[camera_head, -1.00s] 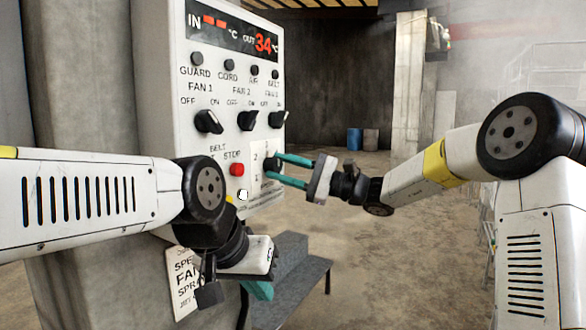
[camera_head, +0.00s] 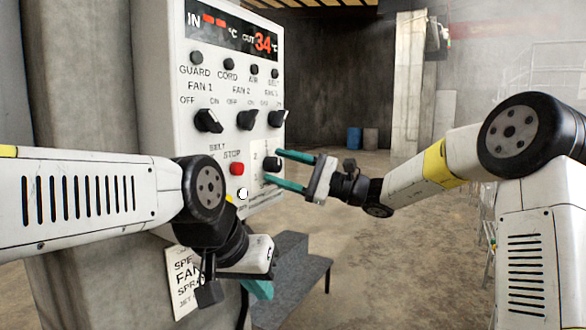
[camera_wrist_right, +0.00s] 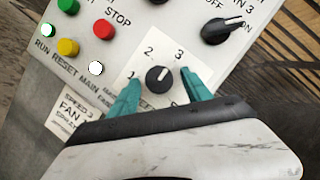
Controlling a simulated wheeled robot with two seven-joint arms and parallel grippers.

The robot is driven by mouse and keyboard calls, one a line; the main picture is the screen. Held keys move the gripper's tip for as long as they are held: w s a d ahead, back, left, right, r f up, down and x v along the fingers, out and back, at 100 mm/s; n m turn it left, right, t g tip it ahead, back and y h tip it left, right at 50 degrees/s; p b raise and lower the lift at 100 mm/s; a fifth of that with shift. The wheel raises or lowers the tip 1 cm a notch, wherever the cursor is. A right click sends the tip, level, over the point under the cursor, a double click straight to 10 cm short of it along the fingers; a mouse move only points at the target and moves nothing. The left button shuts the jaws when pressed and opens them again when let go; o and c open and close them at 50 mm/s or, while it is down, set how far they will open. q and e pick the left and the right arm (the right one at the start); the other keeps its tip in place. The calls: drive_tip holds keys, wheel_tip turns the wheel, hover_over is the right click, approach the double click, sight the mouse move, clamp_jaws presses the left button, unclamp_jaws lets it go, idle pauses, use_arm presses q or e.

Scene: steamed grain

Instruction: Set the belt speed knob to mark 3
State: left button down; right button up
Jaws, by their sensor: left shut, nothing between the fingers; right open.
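The belt speed knob (camera_head: 272,164) is a small black dial on a white plate, low on the control panel. In the right wrist view the knob (camera_wrist_right: 158,77) shows marks 1, 2 and 3 around it. Its white pointer line leans up and right, towards mark 3. My right gripper (camera_head: 273,168) is open, its teal fingers on either side of the knob with gaps; it also shows in the right wrist view (camera_wrist_right: 158,98). My left gripper (camera_head: 259,290) is shut and empty, below the panel; its fingertips are partly hidden.
The control panel (camera_head: 170,100) carries fan switches (camera_head: 208,121) above and a red stop button (camera_head: 237,169) left of the knob. Green and yellow buttons (camera_wrist_right: 68,47) show in the right wrist view. A grey bench (camera_head: 300,270) stands below.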

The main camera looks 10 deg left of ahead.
drive_tip(key=shift+d, duration=0.1)
drive_tip(key=v, duration=0.7)
drive_tip(key=shift+d, duration=0.3)
drive_tip(key=shift+s+f, duration=0.1)
drive_tip(key=s+d+f+n+h, duration=0.25)
drive_tip(key=s+f+h, duration=0.25)
drive_tip(key=s, duration=0.3)
drive_tip(key=s+d+f+n+h, duration=0.2)
drive_tip(key=s+f+n+h, duration=0.15)
drive_tip(key=s+h, duration=0.4)
drive_tip(key=s+d+f+n+t+h, duration=0.1)
drive_tip(key=s+d+h, duration=0.1)
drive_tip(key=d, duration=0.4)
drive_tip(key=s+d+f+n+t+h, duration=0.1)
drive_tip(key=s+d+f+t+h, duration=0.1)
drive_tip(key=s+d, duration=0.2)
drive_tip(key=s+d+f+n+t+h, duration=0.1)
drive_tip(key=s+d+f+t+h, duration=0.1)
drive_tip(key=d, duration=0.6)
drive_tip(key=shift+s+d, duration=0.25)
drive_tip(key=shift+s, duration=0.2)
